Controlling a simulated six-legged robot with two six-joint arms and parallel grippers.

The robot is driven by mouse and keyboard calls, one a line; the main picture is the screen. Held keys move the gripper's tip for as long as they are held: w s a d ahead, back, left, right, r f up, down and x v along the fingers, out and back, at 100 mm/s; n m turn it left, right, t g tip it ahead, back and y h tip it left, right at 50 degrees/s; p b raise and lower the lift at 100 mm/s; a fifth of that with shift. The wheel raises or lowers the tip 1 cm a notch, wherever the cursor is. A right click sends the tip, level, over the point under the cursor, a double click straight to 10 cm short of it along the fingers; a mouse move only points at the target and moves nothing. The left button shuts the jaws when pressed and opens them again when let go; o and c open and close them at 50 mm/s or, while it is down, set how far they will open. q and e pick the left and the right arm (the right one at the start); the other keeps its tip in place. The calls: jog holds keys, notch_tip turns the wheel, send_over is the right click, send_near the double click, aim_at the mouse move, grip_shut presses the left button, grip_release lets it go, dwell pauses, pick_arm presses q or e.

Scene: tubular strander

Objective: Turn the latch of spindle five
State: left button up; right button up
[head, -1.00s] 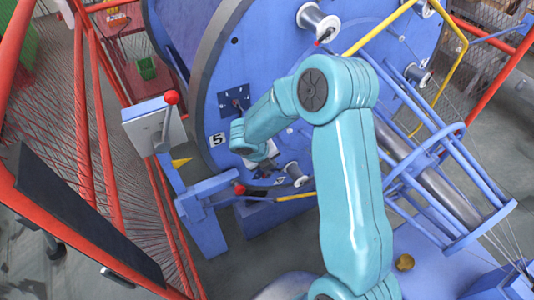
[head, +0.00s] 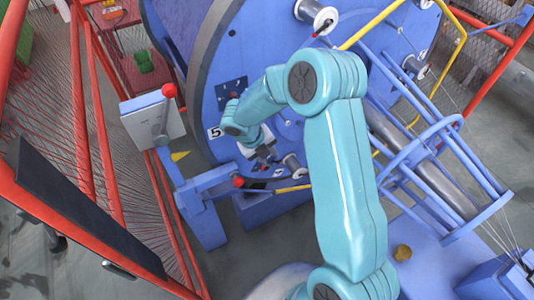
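A white label with the number 5 (head: 214,132) sits near the rim of the big blue disc (head: 208,75). Above the label is a dark square plate (head: 232,92) with pale marks and a small reddish part at its middle, partly behind my arm. I cannot tell whether this is the latch of spindle five. A pale spool (head: 292,164) stands at the disc's lower right. My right gripper (head: 266,157) is close to the disc, just left of that spool. Its fingers are small and dark, and their opening is unclear. My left gripper is not in view.
A grey box (head: 152,122) with a red-knobbed lever (head: 167,92) stands left of the disc. A second red-knobbed lever (head: 239,182) is below the disc. Red guard rails and mesh (head: 90,120) run along the left. Blue bars (head: 440,190) fill the right.

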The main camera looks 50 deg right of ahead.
jog(key=shift+r, duration=0.1)
jog(key=b+v, duration=0.1)
jog(key=v, duration=1.5)
jog(key=shift+b, duration=0.3)
jog(key=s+a+f+m+y+b, duration=0.1)
jog(key=s+a+f+m+y, duration=0.1)
jog(key=a+f+m, duration=0.45)
jog(key=s+a+f+m+y+b, duration=0.1)
jog(key=s+a+f+m+y, duration=0.15)
jog(key=f, duration=0.75)
jog(key=s+a+f+m+y+b, duration=0.1)
jog(key=a+f+m+y, duration=0.1)
jog(key=a+f+m, duration=0.5)
jog(key=s+a+f+m+t+y+b, duration=0.1)
jog(key=s+a+f+m, duration=0.3)
jog(key=s+f+m, duration=0.7)
jog(key=m+t+y, duration=0.1)
jog(key=m, duration=0.6)
jog(key=shift+a+f+m+b, duration=0.25)
jog(key=shift+a+m+b, duration=0.05)
jog(key=shift+a+b, duration=0.1)
